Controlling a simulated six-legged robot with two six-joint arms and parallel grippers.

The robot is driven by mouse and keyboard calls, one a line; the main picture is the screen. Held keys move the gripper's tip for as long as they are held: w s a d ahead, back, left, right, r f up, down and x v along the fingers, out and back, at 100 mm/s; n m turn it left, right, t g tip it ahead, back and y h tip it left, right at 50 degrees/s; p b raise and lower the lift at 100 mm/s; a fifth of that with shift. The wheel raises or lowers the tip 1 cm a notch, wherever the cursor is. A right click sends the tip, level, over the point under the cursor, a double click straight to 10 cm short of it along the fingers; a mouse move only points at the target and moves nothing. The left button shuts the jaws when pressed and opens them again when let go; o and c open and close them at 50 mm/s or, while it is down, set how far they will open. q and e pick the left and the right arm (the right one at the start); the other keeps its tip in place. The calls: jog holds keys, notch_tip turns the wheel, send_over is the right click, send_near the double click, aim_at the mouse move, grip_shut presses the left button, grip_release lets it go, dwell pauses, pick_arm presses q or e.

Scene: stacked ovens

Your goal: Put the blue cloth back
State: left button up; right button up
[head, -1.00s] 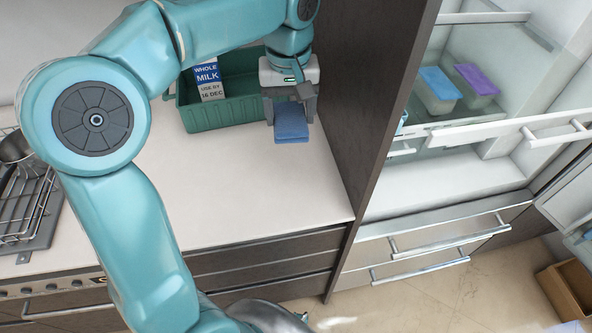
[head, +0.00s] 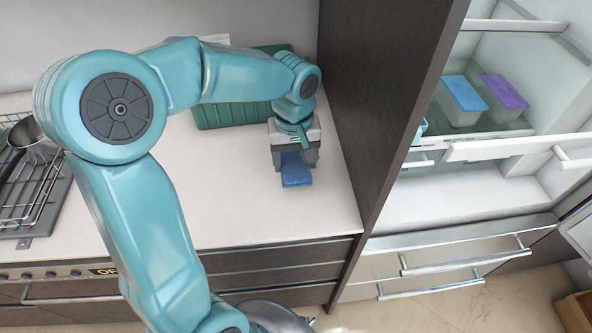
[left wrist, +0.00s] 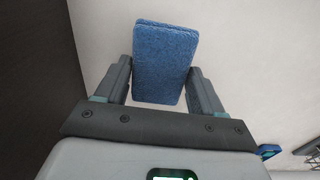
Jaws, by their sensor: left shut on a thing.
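The folded blue cloth (head: 296,170) is between the fingers of my left gripper (head: 295,160), over the white counter (head: 240,205) near the tall dark panel. In the left wrist view the cloth (left wrist: 163,62) fills the space between the two fingers of the left gripper (left wrist: 160,85), which is shut on it. I cannot tell whether the cloth touches the counter. My right gripper is not in view.
A green crate (head: 232,117) stands at the back of the counter, partly hidden by my arm. A dish rack (head: 35,185) is at the left. The tall dark panel (head: 375,110) closes the right side; an open fridge (head: 480,195) stands beyond it. The counter's front is clear.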

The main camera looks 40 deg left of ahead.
aim_at(294, 164)
pick_arm(q)
notch_tip(294, 164, down, 4)
jog(key=shift+s+r, duration=0.1)
jog(key=shift+r, duration=0.05)
jog(key=shift+f, duration=0.4)
jog(key=o, duration=1)
jog(key=shift+w+f, duration=0.15)
jog(key=shift+w, duration=0.05)
jog(key=shift+s, duration=0.1)
